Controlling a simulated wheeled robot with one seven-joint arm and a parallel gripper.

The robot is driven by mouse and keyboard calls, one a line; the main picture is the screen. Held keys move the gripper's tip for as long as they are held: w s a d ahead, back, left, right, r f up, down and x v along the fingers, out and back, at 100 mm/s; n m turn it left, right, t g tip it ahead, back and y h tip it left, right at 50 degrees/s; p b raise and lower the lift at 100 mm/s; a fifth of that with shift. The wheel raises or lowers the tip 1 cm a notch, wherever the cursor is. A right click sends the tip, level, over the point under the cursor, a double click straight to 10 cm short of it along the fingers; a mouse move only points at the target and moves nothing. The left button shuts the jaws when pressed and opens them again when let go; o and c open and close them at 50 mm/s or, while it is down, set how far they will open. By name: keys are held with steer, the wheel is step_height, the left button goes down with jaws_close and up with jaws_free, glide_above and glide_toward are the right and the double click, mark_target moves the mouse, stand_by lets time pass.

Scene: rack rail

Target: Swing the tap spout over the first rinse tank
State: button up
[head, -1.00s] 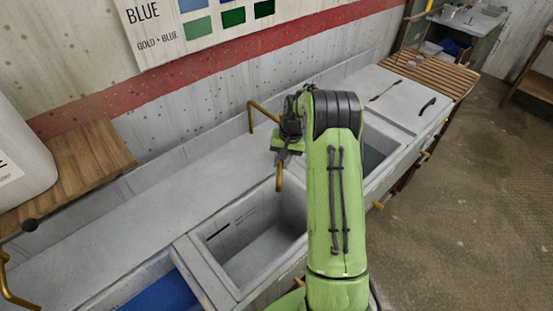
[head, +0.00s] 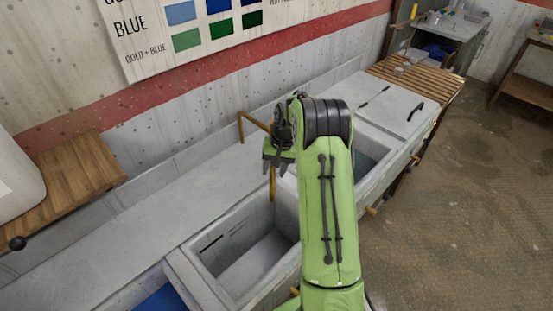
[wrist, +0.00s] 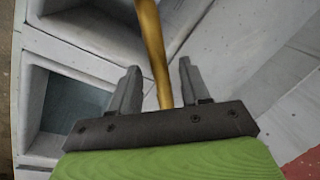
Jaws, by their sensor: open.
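The brass tap spout (head: 272,184) comes from the wall behind the tanks, and its end hangs down by the back right corner of an open tank (head: 203,268) with small writing inside. Its middle is hidden behind my gripper (head: 276,164). In the wrist view, the spout (wrist: 153,45) passes through the gap between the two open fingers of my gripper (wrist: 158,88). I cannot tell whether either finger touches it. Another open tank, with water (wrist: 75,105), shows at left in the wrist view; my arm partly covers it in the head view. I cannot read which tank is the first rinse tank.
A blue-filled tank (head: 160,302) is at the lower left. A flat grey lid with a black handle (head: 416,111) and a slatted wooden board (head: 420,78) lie to the right. A wooden shelf (head: 75,182) holds a white container at left.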

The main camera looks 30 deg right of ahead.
step_height(320, 180, up, 15)
steer(key=s+d+p, duration=0.1)
steer(key=d+p, duration=0.1)
steer(key=shift+s+d, duration=0.25)
steer(key=shift+s, duration=0.1)
steer(key=s+a+r+n+t+h, duration=0.1)
steer(key=s+a+r+n, duration=0.1)
steer(key=s+a+r, duration=0.4)
steer(key=s+a+r+n+t+h, duration=0.1)
steer(key=s+a+r, duration=0.3)
steer(key=a, duration=0.5)
steer(key=s+a+n+t, duration=0.1)
steer(key=s+a+n, duration=0.1)
steer(key=s, duration=0.6)
steer(key=s+a+f+n+t, duration=0.1)
steer(key=s+a, duration=0.3)
steer(key=s, duration=0.5)
steer(key=shift+a+f+n, duration=0.25)
steer(key=shift+f+n, duration=0.05)
steer(key=shift+n, duration=0.1)
